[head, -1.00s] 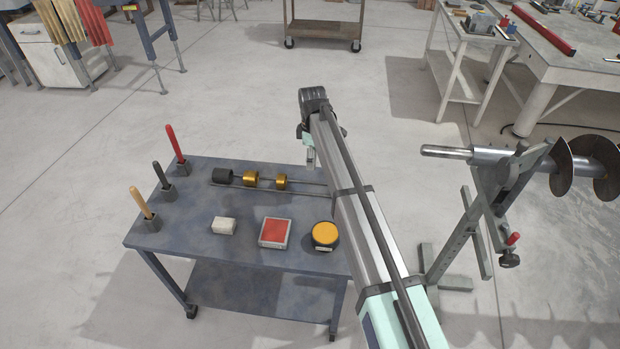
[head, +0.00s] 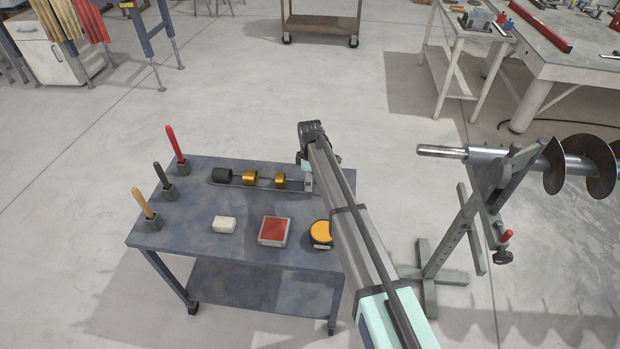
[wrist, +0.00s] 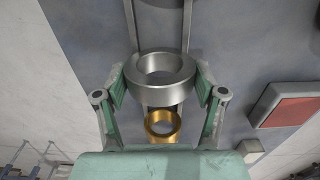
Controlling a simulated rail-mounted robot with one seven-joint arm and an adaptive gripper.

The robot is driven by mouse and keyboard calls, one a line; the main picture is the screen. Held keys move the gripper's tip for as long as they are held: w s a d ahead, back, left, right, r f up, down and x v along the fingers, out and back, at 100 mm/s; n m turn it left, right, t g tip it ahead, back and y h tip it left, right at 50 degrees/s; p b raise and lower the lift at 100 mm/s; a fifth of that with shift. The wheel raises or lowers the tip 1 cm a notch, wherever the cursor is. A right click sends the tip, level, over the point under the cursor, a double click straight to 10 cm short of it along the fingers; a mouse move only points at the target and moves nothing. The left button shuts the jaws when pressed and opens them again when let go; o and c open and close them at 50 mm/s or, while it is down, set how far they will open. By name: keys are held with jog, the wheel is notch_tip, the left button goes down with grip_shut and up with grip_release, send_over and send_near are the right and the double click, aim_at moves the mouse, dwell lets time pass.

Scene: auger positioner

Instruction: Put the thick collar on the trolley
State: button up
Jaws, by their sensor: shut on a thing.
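My gripper (wrist: 160,90) is shut on a silver, wide-walled ring, the thick collar (wrist: 181,90), with one finger on each side of it. The trolley (head: 190,218) is a dark blue-grey table with a lower shelf. In the head view my gripper (head: 306,172) is at the right end of the narrow rack on the trolley's far side, and the collar shows only as a small grey shape there. In the wrist view the collar is over the rack's rails (wrist: 128,15). I cannot tell whether it touches them.
On the rack are two brass collars (head: 249,177) (head: 280,180) and a black one (head: 222,175). Several handled tools stand at the trolley's left. A white block (head: 224,225), a red-topped box (head: 274,230) and a yellow-topped tin (head: 320,233) are in front. An auger stand (head: 455,235) is right.

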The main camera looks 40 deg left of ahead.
jog(key=shift+f, duration=0.1)
jog(key=o, duration=1.1)
jog(key=shift+o, duration=0.2)
notch_tip(320, 180, up, 12)
jog(key=b, duration=0.3)
